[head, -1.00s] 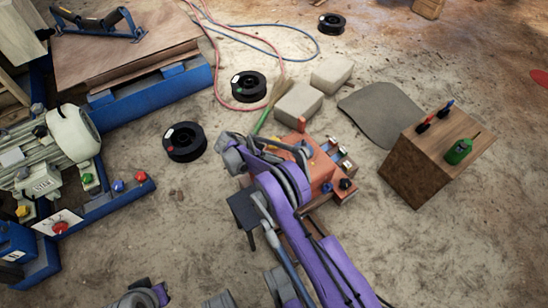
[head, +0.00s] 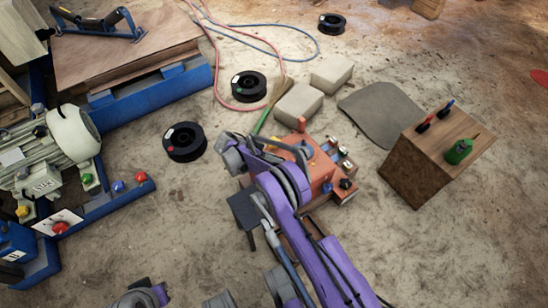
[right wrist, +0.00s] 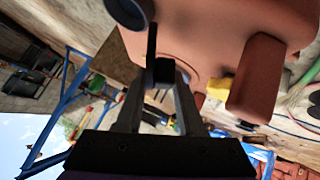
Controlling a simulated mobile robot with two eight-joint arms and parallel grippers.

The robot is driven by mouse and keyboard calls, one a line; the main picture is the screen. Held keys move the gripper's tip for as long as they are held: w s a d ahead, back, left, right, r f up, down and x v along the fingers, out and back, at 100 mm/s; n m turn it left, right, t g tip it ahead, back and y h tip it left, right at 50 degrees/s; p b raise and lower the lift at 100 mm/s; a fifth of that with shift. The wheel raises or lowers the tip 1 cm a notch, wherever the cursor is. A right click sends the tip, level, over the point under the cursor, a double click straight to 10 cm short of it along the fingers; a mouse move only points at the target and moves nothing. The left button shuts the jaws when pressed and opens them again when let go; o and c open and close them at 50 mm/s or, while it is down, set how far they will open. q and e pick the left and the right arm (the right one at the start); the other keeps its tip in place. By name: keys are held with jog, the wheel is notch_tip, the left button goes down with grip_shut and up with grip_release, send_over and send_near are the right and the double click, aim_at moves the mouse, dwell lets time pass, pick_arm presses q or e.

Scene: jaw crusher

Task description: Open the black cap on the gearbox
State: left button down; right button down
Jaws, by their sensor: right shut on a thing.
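The orange-red gearbox (head: 320,172) stands on the ground at the centre of the head view, partly hidden by my right arm. In the right wrist view the gearbox housing (right wrist: 215,35) fills the upper part, close in front of the fingers. My right gripper (head: 302,158) is at the gearbox top; its tips are hard to make out there. In the right wrist view the right gripper (right wrist: 160,75) is shut on a small dark piece, which looks like the black cap (right wrist: 163,70). I cannot tell whether it is still seated. My left gripper is out of view.
A wooden block (head: 430,165) with a green bottle (head: 459,152) stands right of the gearbox. Grey bricks (head: 298,103) lie behind it, and black spools (head: 184,142) lie to the left. A motor on a blue frame (head: 115,200) is at far left.

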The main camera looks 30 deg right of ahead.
jog(key=shift+w, duration=0.15)
jog(key=shift+s+r+m+t+p, duration=0.3)
jog(key=shift+s+r+t+p, duration=0.1)
jog(key=shift+t+p, duration=0.35)
jog(key=shift+s+t, duration=0.25)
jog(key=c, duration=0.7)
grip_release()
jog(key=p+v, duration=0.2)
jog(key=v, duration=0.8)
jog(key=shift+a+r+p, duration=0.2)
jog(key=shift+r+p, duration=0.15)
jog(key=shift+r, duration=0.05)
